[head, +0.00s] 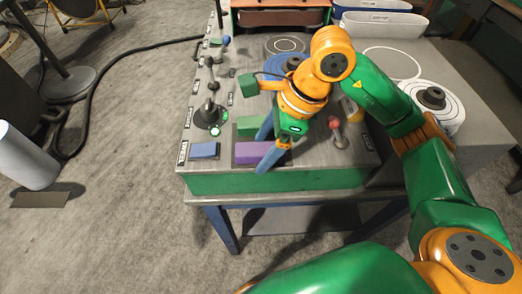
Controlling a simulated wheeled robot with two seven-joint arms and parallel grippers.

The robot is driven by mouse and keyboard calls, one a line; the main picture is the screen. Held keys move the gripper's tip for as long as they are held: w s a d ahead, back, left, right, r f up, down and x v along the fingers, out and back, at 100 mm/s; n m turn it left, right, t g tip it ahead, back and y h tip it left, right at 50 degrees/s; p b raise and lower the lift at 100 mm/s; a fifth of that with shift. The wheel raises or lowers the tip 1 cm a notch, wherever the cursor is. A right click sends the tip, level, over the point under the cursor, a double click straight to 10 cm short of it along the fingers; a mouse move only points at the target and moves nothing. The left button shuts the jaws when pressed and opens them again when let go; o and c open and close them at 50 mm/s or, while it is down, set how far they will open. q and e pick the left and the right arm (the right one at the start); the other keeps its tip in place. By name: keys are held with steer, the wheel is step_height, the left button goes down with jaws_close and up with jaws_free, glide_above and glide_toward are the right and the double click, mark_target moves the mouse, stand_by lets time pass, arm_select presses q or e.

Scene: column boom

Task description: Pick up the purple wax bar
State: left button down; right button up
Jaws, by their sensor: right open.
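The purple wax bar (245,152) lies flat near the front edge of the grey bench top. My right gripper (261,154) is over its right part with blue fingers apart. One finger shows at the bar's back side and the other crosses its right end, hiding part of it. I cannot tell whether the fingers touch the bar. My left gripper is not in view.
A blue bar (205,150) lies left of the purple one, and a green bar (247,126) just behind it. A black lever (209,112) stands at left, a red-knobbed lever (336,130) at right. A cable (100,75) crosses the floor.

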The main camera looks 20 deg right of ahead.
jaws_close()
stand_by(0.3)
